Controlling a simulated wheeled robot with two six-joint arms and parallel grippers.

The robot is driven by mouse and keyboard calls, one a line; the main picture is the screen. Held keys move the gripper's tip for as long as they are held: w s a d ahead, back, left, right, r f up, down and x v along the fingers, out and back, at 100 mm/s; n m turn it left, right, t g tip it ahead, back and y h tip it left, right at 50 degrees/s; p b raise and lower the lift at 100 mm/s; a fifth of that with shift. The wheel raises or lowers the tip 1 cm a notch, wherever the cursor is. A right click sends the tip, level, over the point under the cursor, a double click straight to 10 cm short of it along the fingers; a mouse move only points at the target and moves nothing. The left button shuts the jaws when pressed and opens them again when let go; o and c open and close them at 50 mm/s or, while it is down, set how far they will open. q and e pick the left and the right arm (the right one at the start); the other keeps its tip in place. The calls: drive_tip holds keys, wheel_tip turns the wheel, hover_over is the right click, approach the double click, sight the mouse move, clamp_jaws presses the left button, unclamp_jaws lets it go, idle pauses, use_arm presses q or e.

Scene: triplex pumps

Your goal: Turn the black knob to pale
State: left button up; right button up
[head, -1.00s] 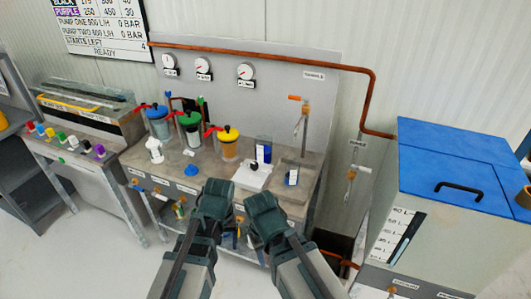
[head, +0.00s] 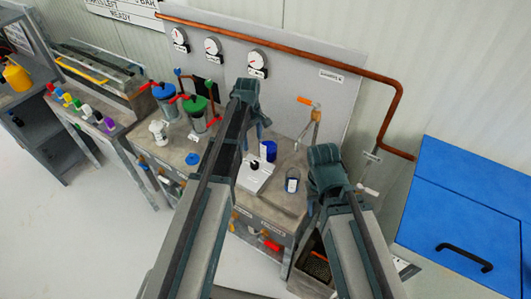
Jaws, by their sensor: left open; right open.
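A small black knob (head: 255,165) stands on top of a white plate-like box (head: 256,177) on the workbench, near a blue container. Any marking by the knob is too small to read. My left gripper (head: 250,105) is open and empty. In the head view it lies above the knob, toward the gauge panel, and its arm passes left of the white box. My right gripper (head: 326,160) is open and empty, to the right of the knob near the bench's right end. Neither gripper appears to touch the knob. The fingertips are mostly hidden.
Green-lidded (head: 196,113) and blue-lidded (head: 165,100) jars stand to the left. An orange-handled tap (head: 311,115) rises at the back. A blue-lidded tank (head: 460,215) stands right.

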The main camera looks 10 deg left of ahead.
sight(255, 163)
use_arm(q)
drive_tip(key=shift+f, duration=0.15)
drive_tip(key=f+b, duration=0.6)
drive_tip(key=b, duration=0.1)
drive_tip(key=f+b, duration=0.7)
drive_tip(key=shift+w+d+f, duration=0.1)
drive_tip(key=shift+w+f, duration=0.1)
drive_tip(key=shift+f, duration=0.1)
drive_tip(key=shift+r, duration=0.1)
drive_tip(key=shift+c, duration=0.2)
clamp_jaws()
